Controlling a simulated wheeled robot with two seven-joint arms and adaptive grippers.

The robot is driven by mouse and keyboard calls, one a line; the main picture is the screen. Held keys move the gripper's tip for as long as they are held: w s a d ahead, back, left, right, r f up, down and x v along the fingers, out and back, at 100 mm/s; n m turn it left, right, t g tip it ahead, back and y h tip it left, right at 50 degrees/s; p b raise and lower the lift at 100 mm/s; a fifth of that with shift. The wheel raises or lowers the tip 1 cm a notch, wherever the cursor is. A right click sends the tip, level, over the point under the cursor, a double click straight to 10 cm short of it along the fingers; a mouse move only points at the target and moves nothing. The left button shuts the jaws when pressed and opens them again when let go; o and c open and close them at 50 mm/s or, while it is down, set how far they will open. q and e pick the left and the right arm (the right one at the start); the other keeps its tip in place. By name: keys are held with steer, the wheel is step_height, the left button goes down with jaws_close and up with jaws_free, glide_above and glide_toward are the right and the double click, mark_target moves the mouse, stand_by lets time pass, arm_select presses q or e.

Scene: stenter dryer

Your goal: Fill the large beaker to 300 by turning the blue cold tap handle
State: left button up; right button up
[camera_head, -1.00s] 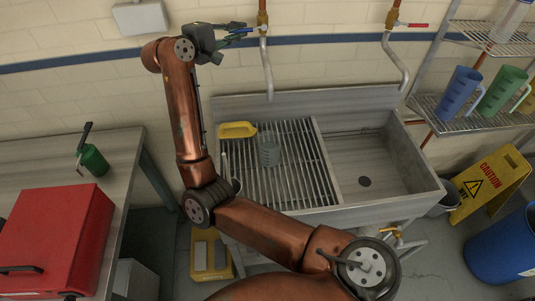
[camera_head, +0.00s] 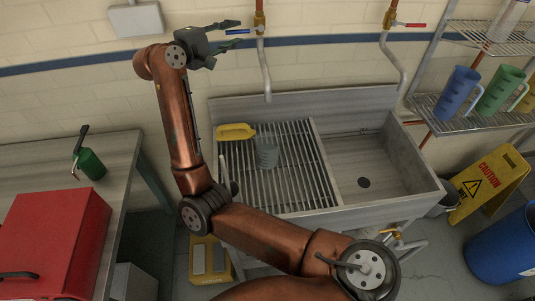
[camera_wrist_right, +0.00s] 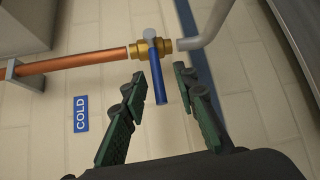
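The blue cold tap handle (camera_head: 238,32) sticks out to the left of its brass valve (camera_head: 260,22) on the wall. In the right wrist view the handle (camera_wrist_right: 157,80) lies between my right gripper's (camera_wrist_right: 160,76) open fingers, with a gap on both sides. In the head view that gripper (camera_head: 236,33) also looks open around the handle. A clear beaker (camera_head: 267,157) stands upright on the sink's slatted rack, below the cold spout (camera_head: 267,85). Its level and marks are too small to read. I see no water stream. My left gripper is not in view.
A red-handled tap (camera_head: 408,25) is to the right. The sink basin (camera_head: 363,160) is empty. Blue (camera_head: 457,92) and green (camera_head: 500,90) jugs stand on the rack shelf. A COLD sign (camera_wrist_right: 81,114) is on the wall.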

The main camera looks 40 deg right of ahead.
steer(key=v, duration=0.6)
steer(key=shift+a+b, duration=0.3)
steer(key=shift+b, duration=0.1)
steer(key=shift+r, duration=0.1)
steer(key=v, duration=1.2)
